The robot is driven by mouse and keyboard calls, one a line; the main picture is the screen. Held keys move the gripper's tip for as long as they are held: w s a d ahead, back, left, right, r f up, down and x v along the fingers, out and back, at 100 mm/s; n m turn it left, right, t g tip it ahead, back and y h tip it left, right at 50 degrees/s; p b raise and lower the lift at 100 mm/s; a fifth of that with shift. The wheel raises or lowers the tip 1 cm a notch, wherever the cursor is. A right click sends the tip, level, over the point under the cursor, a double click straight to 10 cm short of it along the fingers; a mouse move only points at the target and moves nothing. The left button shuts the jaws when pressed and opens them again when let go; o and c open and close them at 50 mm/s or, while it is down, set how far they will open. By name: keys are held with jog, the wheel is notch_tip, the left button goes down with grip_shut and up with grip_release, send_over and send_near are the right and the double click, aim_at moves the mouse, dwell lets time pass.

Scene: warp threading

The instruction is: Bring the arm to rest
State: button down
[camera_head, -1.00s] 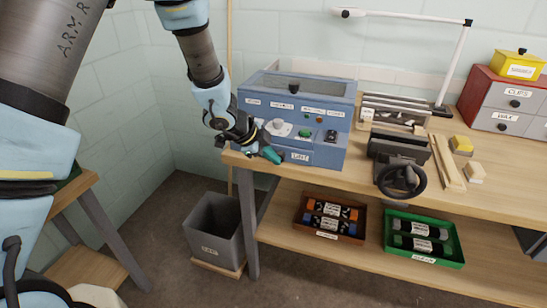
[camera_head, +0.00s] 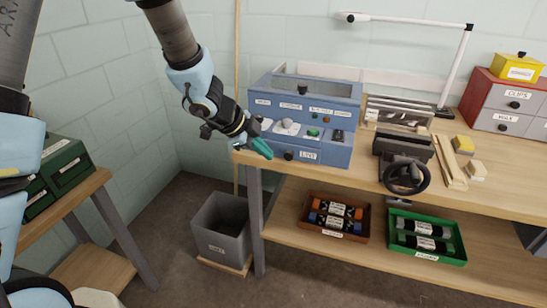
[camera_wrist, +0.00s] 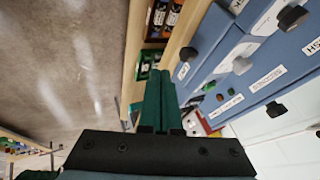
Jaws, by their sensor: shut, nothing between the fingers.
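My gripper (camera_head: 264,148) has teal fingers and shows in the head view at the left end of the workbench, in front of the left side of the blue machine. It is shut and empty. In the wrist view the teal fingers (camera_wrist: 158,102) lie together side by side. The blue machine (camera_head: 330,152), with knobs, buttons and a lint drawer, stands on the bench; its labelled front also fills the right of the wrist view (camera_wrist: 238,75). I cannot tell whether the fingertips touch the machine.
A grey bin (camera_head: 222,228) stands on the floor below my gripper. The workbench (camera_head: 480,196) holds a vise (camera_head: 404,165) and a red cabinet (camera_head: 507,105). Its shelf holds a brown tray (camera_head: 305,226) and a green tray (camera_head: 428,259). A green drawer box (camera_head: 66,165) stands on the left table.

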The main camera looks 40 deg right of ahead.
jog(key=shift+v, duration=1.4)
jog(key=w+a+r+n+t+y, duration=0.25)
jog(key=w+a+n, duration=0.45)
jog(key=a, duration=0.5)
jog(key=w+a+r+n+t+y, duration=0.2)
jog(key=w+a+n+t, duration=0.2)
jog(key=w+a+n, duration=0.65)
jog(key=s+a+n+g+y, duration=0.1)
jog(key=s+a+n, duration=0.3)
jog(key=a, duration=0.5)
jog(key=s+a+n+g+y, duration=0.1)
jog(key=s+a+n+g, duration=0.2)
jog(key=s+a, duration=0.6)
jog(key=shift+a+r+n+y, duration=0.2)
jog(key=shift+a+n+y, duration=0.2)
jog(key=shift+n, duration=0.85)
